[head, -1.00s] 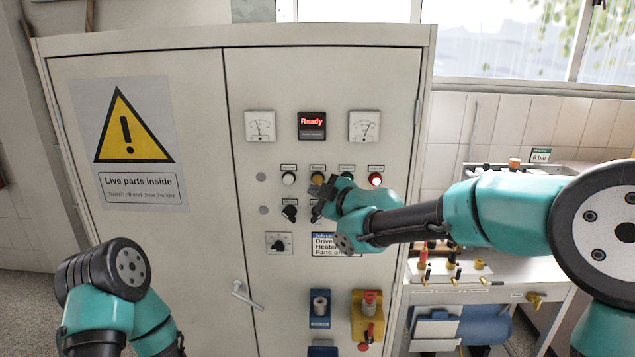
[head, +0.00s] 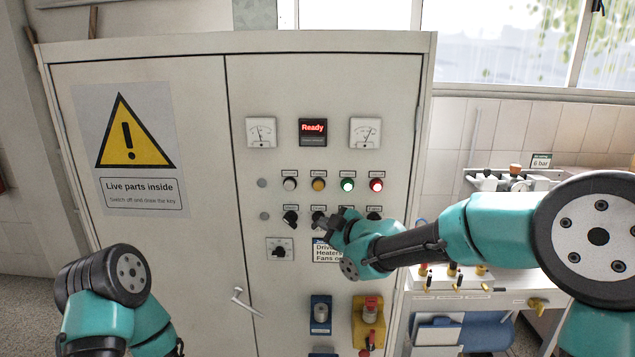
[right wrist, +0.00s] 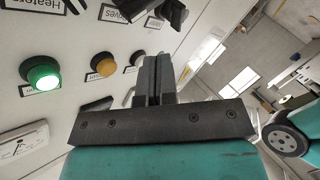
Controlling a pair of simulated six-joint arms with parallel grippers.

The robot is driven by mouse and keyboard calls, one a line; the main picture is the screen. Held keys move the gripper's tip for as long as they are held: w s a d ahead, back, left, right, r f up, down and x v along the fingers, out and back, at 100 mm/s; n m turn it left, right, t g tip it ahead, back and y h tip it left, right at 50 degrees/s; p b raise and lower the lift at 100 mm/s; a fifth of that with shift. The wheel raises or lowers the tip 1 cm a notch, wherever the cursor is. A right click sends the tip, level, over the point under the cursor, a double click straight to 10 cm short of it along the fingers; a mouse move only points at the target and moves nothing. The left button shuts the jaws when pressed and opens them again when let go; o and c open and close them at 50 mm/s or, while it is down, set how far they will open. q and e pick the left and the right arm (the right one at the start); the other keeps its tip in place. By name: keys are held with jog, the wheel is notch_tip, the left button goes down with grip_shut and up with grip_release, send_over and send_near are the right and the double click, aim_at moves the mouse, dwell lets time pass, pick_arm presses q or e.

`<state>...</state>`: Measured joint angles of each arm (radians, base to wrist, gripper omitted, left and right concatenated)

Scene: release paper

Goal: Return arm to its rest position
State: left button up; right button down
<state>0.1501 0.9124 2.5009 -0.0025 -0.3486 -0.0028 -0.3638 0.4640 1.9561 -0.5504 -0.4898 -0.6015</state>
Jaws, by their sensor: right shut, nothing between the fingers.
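My right gripper (head: 326,222) is shut and empty in front of the cabinet's row of black rotary switches, covering part of that row. In the right wrist view its closed fingers (right wrist: 152,80) point toward the panel near the lamps and a black switch. The left arm's elbow shows at the lower left of the head view; the left gripper is not in view. The grey cabinet (head: 334,72) carries a lit green lamp (head: 347,185), a lit red lamp (head: 376,185), an amber lamp (head: 318,185) and a white lamp (head: 290,184). The display (head: 312,131) reads "Ready".
A door handle (head: 246,302) sticks out low on the cabinet. A blue-cased switch (head: 320,313) and a yellow-backed red switch (head: 369,318) stand out below the panel. A workbench (head: 480,302) with fittings lies at the right, under my right arm.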

jog(key=s+d+f+m+g+h, duration=0.2)
jog(key=s+d+f+m, duration=0.15)
jog(key=f, duration=0.75)
jog(key=s+d+f+m+g+h, duration=0.1)
jog(key=s+d+f+m, duration=0.3)
jog(key=f, duration=0.6)
jog(key=s+d+f+m+g+h, duration=0.2)
jog(key=d+f, duration=0.3)
jog(key=f, duration=0.6)
jog(key=s+d+f+m+g, duration=0.3)
jog(key=s+f, duration=0.5)
jog(key=s, duration=0.4)
jog(key=s+d+f+m+g+h, duration=0.1)
jog(key=s+d+f+m+g, duration=0.2)
jog(key=s+f, duration=0.6)
jog(key=s+d+m, duration=0.1)
jog(key=s+m, duration=0.1)
jog(key=shift+s+d+m+h, duration=0.3)
jog(key=shift+s+m, duration=0.05)
jog(key=shift+f, duration=0.1)
